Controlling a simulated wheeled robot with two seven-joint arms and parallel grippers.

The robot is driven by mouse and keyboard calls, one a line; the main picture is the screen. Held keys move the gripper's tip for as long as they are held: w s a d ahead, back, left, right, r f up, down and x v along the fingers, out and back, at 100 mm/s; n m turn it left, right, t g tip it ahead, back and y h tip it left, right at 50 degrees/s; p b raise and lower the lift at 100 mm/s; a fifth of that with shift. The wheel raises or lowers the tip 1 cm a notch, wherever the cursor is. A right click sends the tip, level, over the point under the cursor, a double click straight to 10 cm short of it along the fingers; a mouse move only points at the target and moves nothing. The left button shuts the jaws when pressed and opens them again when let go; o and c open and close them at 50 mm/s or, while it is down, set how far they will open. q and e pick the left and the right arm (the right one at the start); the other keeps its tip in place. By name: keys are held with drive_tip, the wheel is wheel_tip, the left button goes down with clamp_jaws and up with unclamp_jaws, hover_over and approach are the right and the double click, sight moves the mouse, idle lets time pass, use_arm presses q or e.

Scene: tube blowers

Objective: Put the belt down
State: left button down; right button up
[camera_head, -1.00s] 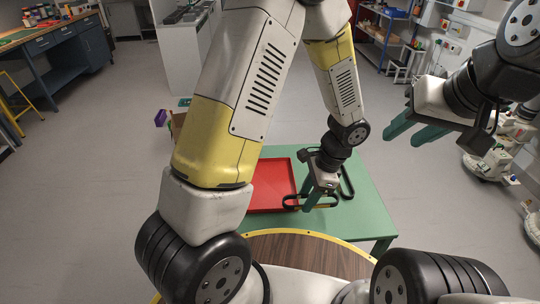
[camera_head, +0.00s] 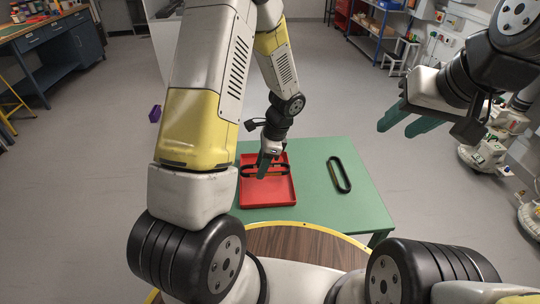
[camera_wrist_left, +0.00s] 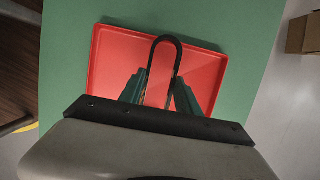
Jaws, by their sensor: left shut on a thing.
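My left gripper (camera_head: 265,168) is over the red tray (camera_head: 279,197), shut on a black belt. The held belt (camera_head: 282,170) sticks out on both sides of the fingers in the head view. In the left wrist view its rounded loop (camera_wrist_left: 166,40) stands out beyond the gripper (camera_wrist_left: 159,97), with the tray (camera_wrist_left: 103,60) behind it. I cannot tell whether the belt touches the tray floor. A second black belt (camera_head: 333,176), a long oval loop, lies flat on the green table right of the tray. My right gripper (camera_head: 408,122) is empty, its green fingers apart, high at the right.
The green table (camera_head: 310,207) has bare room between the tray and the second belt. A round wooden surface with a yellow rim (camera_head: 318,229) is at the near edge. A cardboard box (camera_wrist_left: 303,35) shows at the wrist view's upper right.

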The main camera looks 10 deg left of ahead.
use_arm(q)
drive_tip(key=f, duration=0.3)
drive_tip(key=shift+s+d+f, duration=0.15)
drive_tip(key=shift+s+f, duration=0.05)
drive_tip(key=shift+f, duration=0.05)
drive_tip(key=c, duration=0.9)
unclamp_jaws()
drive_tip(key=shift+o, duration=0.2)
drive_tip(key=v, duration=1.2)
drive_tip(key=shift+w, duration=0.15)
